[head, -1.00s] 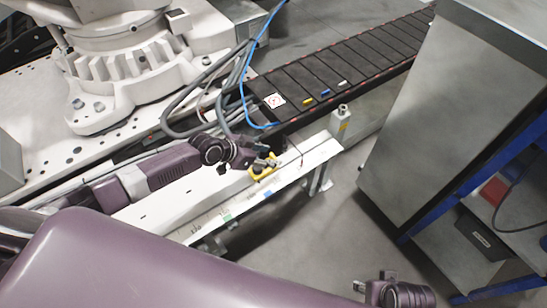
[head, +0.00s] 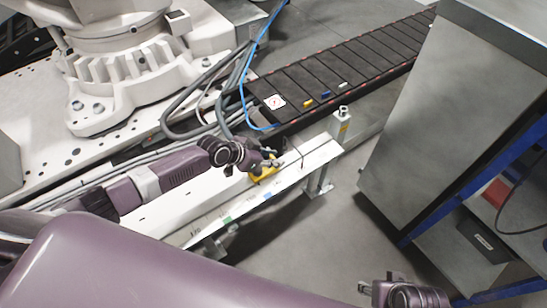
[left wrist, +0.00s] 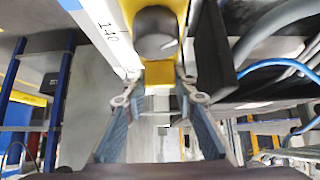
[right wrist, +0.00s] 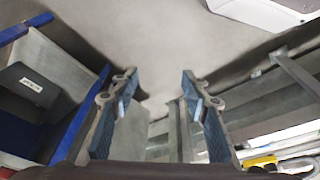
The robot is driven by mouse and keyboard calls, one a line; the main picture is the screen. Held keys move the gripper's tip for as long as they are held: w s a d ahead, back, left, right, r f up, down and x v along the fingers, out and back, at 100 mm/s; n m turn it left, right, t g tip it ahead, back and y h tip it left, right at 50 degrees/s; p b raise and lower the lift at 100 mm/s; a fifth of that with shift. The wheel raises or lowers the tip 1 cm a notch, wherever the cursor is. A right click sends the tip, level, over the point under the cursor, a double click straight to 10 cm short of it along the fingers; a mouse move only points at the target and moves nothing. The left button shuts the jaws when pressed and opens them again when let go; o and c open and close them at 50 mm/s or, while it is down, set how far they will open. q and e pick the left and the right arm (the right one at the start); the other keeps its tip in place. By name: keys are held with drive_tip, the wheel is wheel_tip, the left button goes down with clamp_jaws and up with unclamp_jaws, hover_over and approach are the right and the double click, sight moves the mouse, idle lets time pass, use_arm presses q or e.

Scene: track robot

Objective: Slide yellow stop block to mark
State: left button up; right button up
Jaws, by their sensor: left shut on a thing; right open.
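The yellow stop block (head: 264,176) sits on the pale rail (head: 190,212), below the near end of the conveyor. In the left wrist view the block (left wrist: 158,75) carries a dark round knob (left wrist: 155,32). My left gripper (head: 263,163) is at the block and shut on it; its fingers (left wrist: 160,92) lie on both sides of the block's lower part. The rail has a printed scale, with "140" readable in the left wrist view, plus a green patch (head: 227,219) and a blue patch (head: 267,196). A thin dark line (head: 302,158) crosses it farther right. My right gripper (right wrist: 158,88) is open and empty, away from the rail.
A black conveyor (head: 345,68) with small coloured pieces runs to the upper right. A blue cable (head: 243,95) and grey hoses hang close behind my left gripper. A small post (head: 341,124) stands at the rail's right end. A grey cabinet (head: 425,125) stands right.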

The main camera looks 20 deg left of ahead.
use_arm(q)
clamp_jaws()
drive_tip(key=shift+w+d, duration=0.1)
drive_tip(key=shift+w, duration=0.05)
drive_tip(key=w+d+b, duration=0.1)
drive_tip(key=w, duration=0.1)
drive_tip(key=w+d+b, duration=0.1)
drive_tip(key=w+d, duration=0.1)
use_arm(e)
drive_tip(key=v, duration=0.7)
use_arm(q)
drive_tip(key=w+d+b, duration=0.2)
drive_tip(key=w, duration=0.1)
drive_tip(key=shift+d, duration=0.3)
drive_tip(key=w+d+b, duration=0.2)
drive_tip(key=w, duration=0.1)
drive_tip(key=shift+d, duration=0.15)
drive_tip(key=shift+w+d+b, duration=0.65)
drive_tip(key=shift+w+b, duration=0.2)
drive_tip(key=shift+w, duration=0.1)
use_arm(e)
drive_tip(key=w+a+r+t+y, duration=0.1)
drive_tip(key=w+a+r+t, duration=0.2)
drive_tip(key=w+r+t, duration=0.2)
drive_tip(key=w+a+r+t+y, duration=0.1)
drive_tip(key=w+r+t, duration=0.4)
drive_tip(key=w, duration=0.7)
drive_tip(key=shift+w+a+n+y, duration=0.3)
drive_tip(key=shift+a, duration=0.6)
